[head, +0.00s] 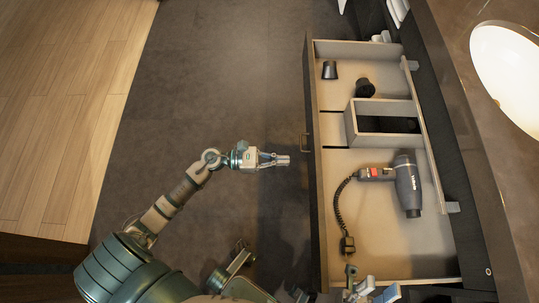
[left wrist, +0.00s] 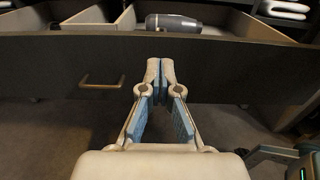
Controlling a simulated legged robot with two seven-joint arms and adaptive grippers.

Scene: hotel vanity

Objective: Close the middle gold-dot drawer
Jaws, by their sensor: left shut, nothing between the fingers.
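The drawer (head: 412,250) is pulled far out from the vanity in the head view. Its dark front (head: 317,215) faces left and carries a bar handle (head: 304,143). No gold dot is clear on it. My left gripper (head: 285,160) is shut and empty, just left of the drawer front and slightly below the handle in the picture. In the left wrist view its closed fingertips (left wrist: 160,66) point at the dark front, right of the handle (left wrist: 101,81); contact cannot be told. My right gripper (head: 376,292) is partly visible at the bottom edge, over the drawer's near end; its opening is unclear.
The drawer holds a hair dryer (head: 408,185) with a coiled cord, two dark nozzles (head: 330,70) (head: 365,88) and a divider box (head: 385,105). The dark countertop (head: 500,150) with a white basin (head: 510,65) lies right.

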